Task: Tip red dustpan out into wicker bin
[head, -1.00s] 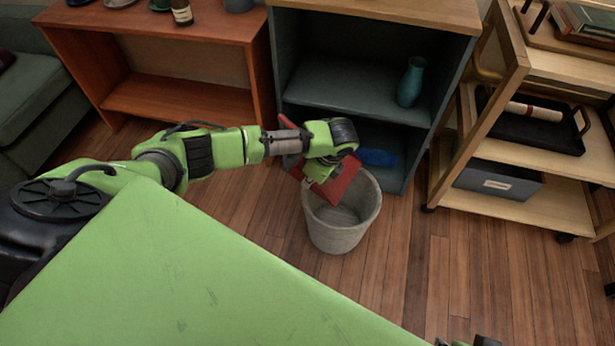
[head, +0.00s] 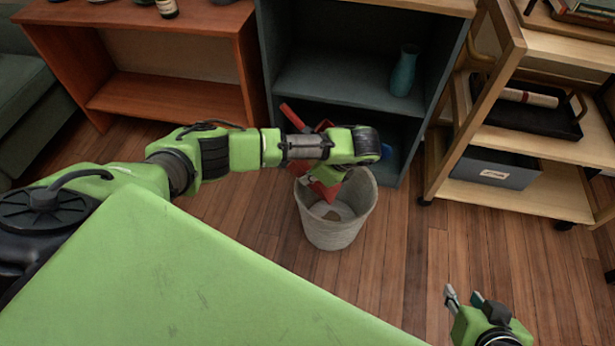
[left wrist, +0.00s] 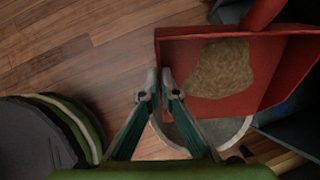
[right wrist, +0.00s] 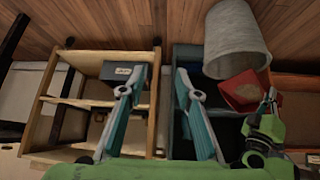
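My left gripper (head: 335,170) is shut on a side wall of the red dustpan (head: 325,190), above the wicker bin (head: 340,235). In the left wrist view the fingers (left wrist: 158,88) pinch the left edge of the dustpan (left wrist: 225,108), and a brown patch of debris (left wrist: 220,70) shows in it. The bin rim (left wrist: 240,132) shows below. The dustpan is tilted, with its handle pointing up and left in the head view. A brownish patch shows in the bin's mouth; I cannot tell what it is. My right gripper (head: 465,300) is open and empty, well right of the bin.
A dark blue-grey shelf (head: 330,80) with a teal vase (head: 404,72) stands behind the bin. A wooden cart (head: 520,195) with a black tray (head: 530,105) and a grey box (head: 495,168) is at the right. An orange-brown shelf (head: 165,95) is at the left. Wooden floor is free in front.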

